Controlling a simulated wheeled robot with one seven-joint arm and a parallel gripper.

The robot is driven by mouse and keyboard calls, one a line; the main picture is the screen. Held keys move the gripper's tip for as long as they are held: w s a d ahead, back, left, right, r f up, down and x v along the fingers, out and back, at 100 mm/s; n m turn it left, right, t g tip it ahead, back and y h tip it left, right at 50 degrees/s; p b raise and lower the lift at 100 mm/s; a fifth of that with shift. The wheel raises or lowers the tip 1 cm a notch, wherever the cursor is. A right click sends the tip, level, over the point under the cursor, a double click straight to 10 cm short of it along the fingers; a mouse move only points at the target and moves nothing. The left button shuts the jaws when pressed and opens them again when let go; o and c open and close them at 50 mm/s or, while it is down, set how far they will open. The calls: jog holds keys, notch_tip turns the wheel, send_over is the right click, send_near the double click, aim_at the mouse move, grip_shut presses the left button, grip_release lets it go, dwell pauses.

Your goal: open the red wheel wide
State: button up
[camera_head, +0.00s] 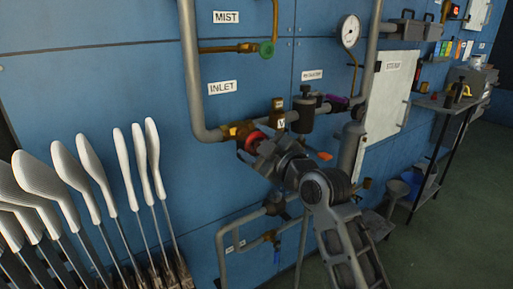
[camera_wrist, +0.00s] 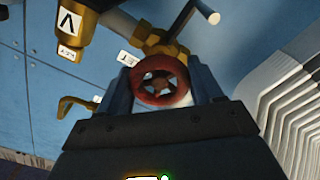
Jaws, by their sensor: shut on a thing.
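The red wheel (camera_head: 254,142) is a small spoked handwheel on a brass valve (camera_head: 240,130) in the pipe below the INLET label. In the head view my arm and gripper (camera_head: 262,147) cover part of it. In the wrist view the red wheel (camera_wrist: 160,80) sits between the two fingers of my gripper (camera_wrist: 163,85), one on each side of its rim. My gripper is shut on the wheel. The brass valve body (camera_wrist: 158,42) shows behind it. How far the wheel is turned cannot be told.
White sock forms (camera_head: 90,170) stand in a row at the left. A green wheel (camera_head: 267,49) and a gauge (camera_head: 350,31) are higher on the blue wall. A bench (camera_head: 445,104) stands far right.

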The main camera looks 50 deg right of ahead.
jog(key=n+b, duration=0.1)
jog(key=n, duration=0.5)
jog(key=shift+f, duration=0.2)
jog(key=shift+n, duration=0.4)
jog(key=o, duration=1)
jog(key=shift+r, duration=0.15)
jog(key=shift+o, duration=0.2)
jog(key=v, duration=0.7)
jog(key=shift+s+b, duration=0.4)
jog(key=shift+b, duration=0.05)
jog(key=shift+a, duration=0.2)
jog(key=s+a+f+m+g+y+p, duration=0.15)
jog(key=s+a+f+m+p, duration=0.35)
jog(key=s+a+f, duration=0.7)
jog(key=s+a+r+m+y+p, duration=0.1)
jog(key=s+a+r+m, duration=0.1)
jog(key=s, duration=0.6)
jog(key=s+a+r+m+g+y+p, duration=0.1)
jog(key=s+a+r+m+y, duration=0.1)
jog(key=s+a+m, duration=0.3)
jog(key=s+a, duration=0.1)
jog(key=s, duration=0.3)
jog(key=shift+s, duration=0.2)
